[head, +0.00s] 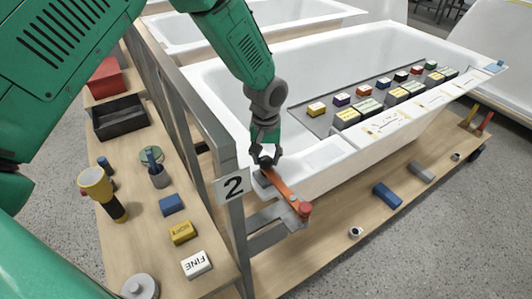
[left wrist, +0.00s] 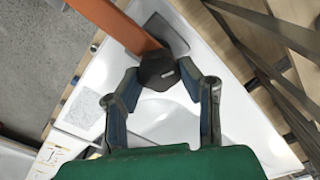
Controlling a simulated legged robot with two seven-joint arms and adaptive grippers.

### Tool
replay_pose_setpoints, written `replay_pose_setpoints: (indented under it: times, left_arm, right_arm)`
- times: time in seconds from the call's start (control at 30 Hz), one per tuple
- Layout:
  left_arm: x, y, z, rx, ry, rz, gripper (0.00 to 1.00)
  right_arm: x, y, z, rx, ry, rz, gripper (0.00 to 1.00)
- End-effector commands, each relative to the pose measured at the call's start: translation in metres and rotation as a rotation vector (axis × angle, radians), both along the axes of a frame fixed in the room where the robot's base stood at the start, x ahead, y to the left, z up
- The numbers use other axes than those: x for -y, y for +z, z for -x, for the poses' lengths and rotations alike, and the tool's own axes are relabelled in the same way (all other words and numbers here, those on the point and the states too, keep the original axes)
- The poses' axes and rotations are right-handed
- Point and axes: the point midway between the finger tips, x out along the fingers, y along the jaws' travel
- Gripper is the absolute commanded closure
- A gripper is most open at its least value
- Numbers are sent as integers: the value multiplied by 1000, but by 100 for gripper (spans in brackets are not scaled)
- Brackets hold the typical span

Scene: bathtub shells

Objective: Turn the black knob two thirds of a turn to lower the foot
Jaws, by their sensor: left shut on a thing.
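The black knob (left wrist: 157,70) shows in the left wrist view between the two fingers of my left gripper (left wrist: 160,78), which is shut on it. A small pale mark is on the knob's face. In the head view my left gripper (head: 265,158) reaches down to the corner of the white bathtub shell (head: 325,155), and the knob is mostly hidden by the fingers. An orange bar (head: 283,188) with a red end runs from beside the knob toward the lower right. It also shows in the left wrist view (left wrist: 115,22). The foot cannot be made out. My right gripper is not seen.
The side bench holds a yellow torch (head: 97,187), a black tray (head: 120,117) and blocks. Grey floor is clear at lower right.

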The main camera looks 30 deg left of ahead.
Motion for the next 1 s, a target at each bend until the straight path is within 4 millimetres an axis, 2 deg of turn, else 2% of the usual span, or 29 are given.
replay_pose_setpoints:
  times: [0.03,0.3,1.0]
  left_arm:
    - [1,0,5,-13,-44,1,97]
    - [2,-1,7,-17,-301,2,97]
    - [0,-3,9,-19,-965,6,97]
  right_arm:
    - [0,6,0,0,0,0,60]
    - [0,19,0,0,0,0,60]
    - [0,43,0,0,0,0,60]
